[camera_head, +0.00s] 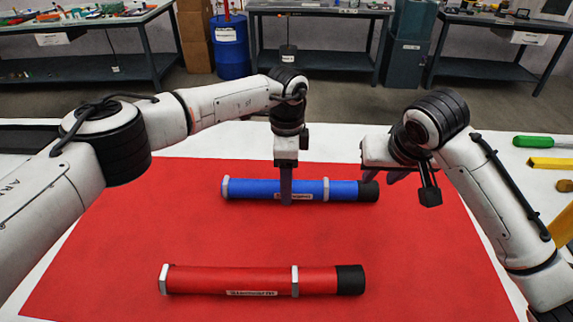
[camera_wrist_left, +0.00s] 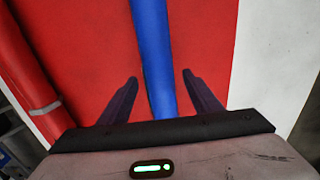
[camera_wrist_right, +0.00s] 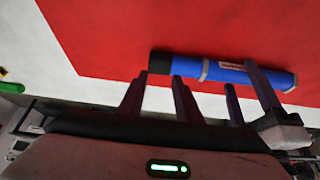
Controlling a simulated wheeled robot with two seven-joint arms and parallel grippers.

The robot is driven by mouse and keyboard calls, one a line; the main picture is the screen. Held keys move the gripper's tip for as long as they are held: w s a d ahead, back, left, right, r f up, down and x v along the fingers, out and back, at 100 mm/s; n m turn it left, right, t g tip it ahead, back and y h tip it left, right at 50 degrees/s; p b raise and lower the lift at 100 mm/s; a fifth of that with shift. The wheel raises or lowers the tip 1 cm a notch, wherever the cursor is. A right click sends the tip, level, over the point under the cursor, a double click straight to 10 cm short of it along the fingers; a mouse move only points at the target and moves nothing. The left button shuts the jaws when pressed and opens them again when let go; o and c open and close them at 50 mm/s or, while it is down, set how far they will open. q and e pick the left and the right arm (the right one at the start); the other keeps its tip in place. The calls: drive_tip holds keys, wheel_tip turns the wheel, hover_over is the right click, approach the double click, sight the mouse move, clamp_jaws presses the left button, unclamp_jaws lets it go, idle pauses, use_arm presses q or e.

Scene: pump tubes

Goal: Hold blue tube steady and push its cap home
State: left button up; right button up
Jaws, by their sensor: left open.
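The blue tube (camera_head: 255,189) lies level across the red mat, with two pale hex collars and a black cap (camera_head: 369,191) at its right end. My left gripper (camera_head: 286,196) points down over the tube's middle. Its open fingers (camera_wrist_left: 160,92) stand on either side of the blue body in the left wrist view, apart from it. My right gripper (camera_head: 378,178) is at the cap end. In the right wrist view its fingers (camera_wrist_right: 158,76) are apart, with the cap (camera_wrist_right: 160,62) showing just past the tips. I cannot tell whether they touch it.
A red tube (camera_head: 230,280) with a black end lies on the red mat (camera_head: 120,240), nearer to me. A green screwdriver (camera_head: 540,141) and a yellow object (camera_head: 550,163) lie on the white table at right. The mat between the tubes is clear.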

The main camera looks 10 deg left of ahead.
use_arm(q)
drive_tip(key=shift+f, duration=0.7)
drive_tip(key=c, duration=1.3)
drive_tip(key=shift+c, duration=0.4)
use_arm(e)
clamp_jaws()
drive_tip(key=w+d+n+g+y, duration=0.1)
drive_tip(key=d+y, duration=0.4)
drive_tip(key=d, duration=0.9)
drive_tip(key=shift+f+n+g+y, duration=0.3)
drive_tip(key=shift+g, duration=0.3)
drive_tip(key=shift+d, duration=0.1)
